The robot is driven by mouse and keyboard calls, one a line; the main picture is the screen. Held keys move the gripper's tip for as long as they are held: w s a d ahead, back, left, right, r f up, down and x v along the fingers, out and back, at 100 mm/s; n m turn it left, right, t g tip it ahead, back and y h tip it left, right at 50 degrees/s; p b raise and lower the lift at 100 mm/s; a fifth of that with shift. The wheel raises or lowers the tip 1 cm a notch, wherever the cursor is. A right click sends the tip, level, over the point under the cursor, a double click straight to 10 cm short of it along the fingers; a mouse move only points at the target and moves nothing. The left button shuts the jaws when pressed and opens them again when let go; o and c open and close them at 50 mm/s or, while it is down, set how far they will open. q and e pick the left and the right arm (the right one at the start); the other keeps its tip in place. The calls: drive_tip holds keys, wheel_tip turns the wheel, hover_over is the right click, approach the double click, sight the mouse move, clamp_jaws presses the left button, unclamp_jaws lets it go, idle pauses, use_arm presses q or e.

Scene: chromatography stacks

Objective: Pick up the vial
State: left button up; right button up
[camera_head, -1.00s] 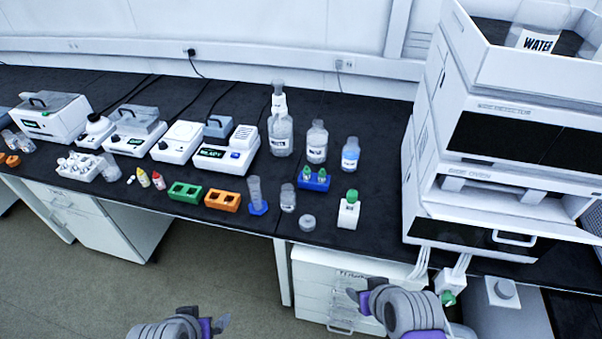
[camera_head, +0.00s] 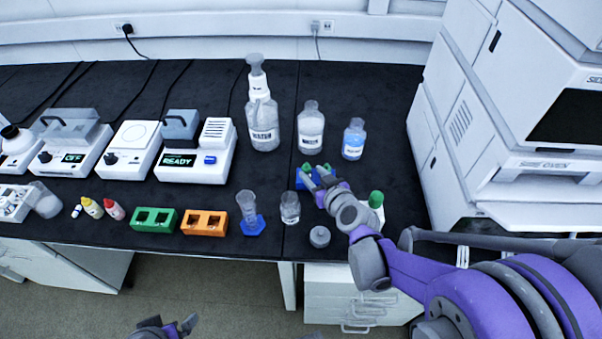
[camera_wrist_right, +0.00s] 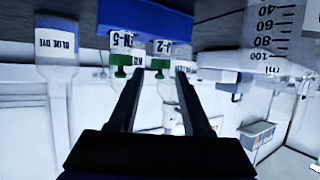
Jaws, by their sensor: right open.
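A blue rack (camera_head: 299,180) on the bench holds two small vials with green caps. In the right wrist view, which looks upside down, the rack (camera_wrist_right: 150,20) shows with a left vial (camera_wrist_right: 121,50) and a right vial (camera_wrist_right: 160,52), both labelled. My right gripper (camera_head: 318,183) is open at the rack and partly hides it in the head view. In the wrist view the right gripper's fingertips (camera_wrist_right: 160,72) lie either side of the right vial's cap; contact cannot be told. My left gripper (camera_head: 168,326) is at the bottom edge, away from the bench.
Water bottles (camera_head: 311,130) and a blue dye bottle (camera_head: 354,140) stand behind the rack. A glass jar (camera_head: 290,207), a grey round piece (camera_head: 320,236) and a green-capped white bottle (camera_head: 377,205) are close by. An oven stack (camera_head: 530,180) stands at right.

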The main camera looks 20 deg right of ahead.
sight(306, 167)
drive_tip(key=b+x, duration=0.1)
drive_tip(key=x, duration=0.7)
clamp_jaws()
